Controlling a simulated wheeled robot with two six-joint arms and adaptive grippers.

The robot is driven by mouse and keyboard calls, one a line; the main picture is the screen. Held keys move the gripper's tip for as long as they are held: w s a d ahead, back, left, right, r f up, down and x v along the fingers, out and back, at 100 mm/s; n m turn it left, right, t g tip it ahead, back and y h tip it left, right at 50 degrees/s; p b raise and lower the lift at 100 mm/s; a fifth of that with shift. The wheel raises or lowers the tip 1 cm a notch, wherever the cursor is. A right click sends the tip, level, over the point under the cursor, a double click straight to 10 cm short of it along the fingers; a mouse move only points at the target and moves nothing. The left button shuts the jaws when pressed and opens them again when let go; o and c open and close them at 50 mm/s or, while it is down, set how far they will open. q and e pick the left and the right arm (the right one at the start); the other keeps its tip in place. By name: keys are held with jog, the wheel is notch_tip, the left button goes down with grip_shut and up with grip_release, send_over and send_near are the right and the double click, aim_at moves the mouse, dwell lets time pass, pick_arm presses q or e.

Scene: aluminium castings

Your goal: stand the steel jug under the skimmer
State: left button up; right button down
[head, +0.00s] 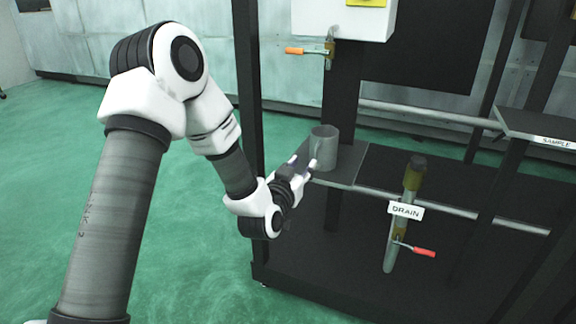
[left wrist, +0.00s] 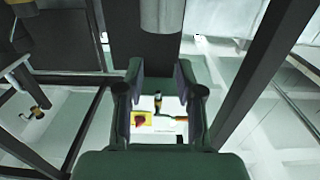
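The grey steel jug (head: 324,148) stands upright on a small dark shelf plate (head: 345,178), below a tap with an orange lever (head: 308,51). No label reading skimmer can be made out. My left gripper (head: 305,175) is at the plate's left end, just left of and below the jug. In the left wrist view, the fingers (left wrist: 161,88) are apart with nothing gripped between them. The jug's grey side (left wrist: 162,15) shows at the top of that view, beyond the fingertips. Whether a finger touches it cannot be told. My right gripper is not in view.
The tap hangs under a white box (head: 345,18) with a yellow panel. A pipe marked DRAIN (head: 405,210) with a red lever stands to the right. A shelf marked SAMPLE (head: 545,130) is further right. Dark frame posts (head: 250,130) stand close to my arm; green floor is clear at left.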

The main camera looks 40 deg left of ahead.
pick_arm(q)
jog(key=s+d+f+m+g+h, duration=0.1)
jog(key=s+d+f+g, duration=0.3)
jog(key=f, duration=0.5)
jog(key=s+d+f+g+h, duration=0.1)
jog(key=s+d+f+g, duration=0.1)
jog(key=s+f, duration=0.5)
jog(key=s+d+f+m+g+h, duration=0.1)
jog(key=s+d+f+g+h, duration=0.15)
jog(key=f, duration=0.85)
jog(key=s+d+f+g, duration=0.2)
jog(key=s+f+g, duration=0.25)
jog(key=s, duration=0.65)
jog(key=s+d+f+g, duration=0.1)
jog(key=s+f+g, duration=0.35)
jog(key=s, duration=0.65)
notch_tip(320, 180, up, 23)
jog(key=p, duration=2.4)
jog(key=shift+d+r+y+p, duration=0.2)
jog(key=shift+y+p, duration=0.15)
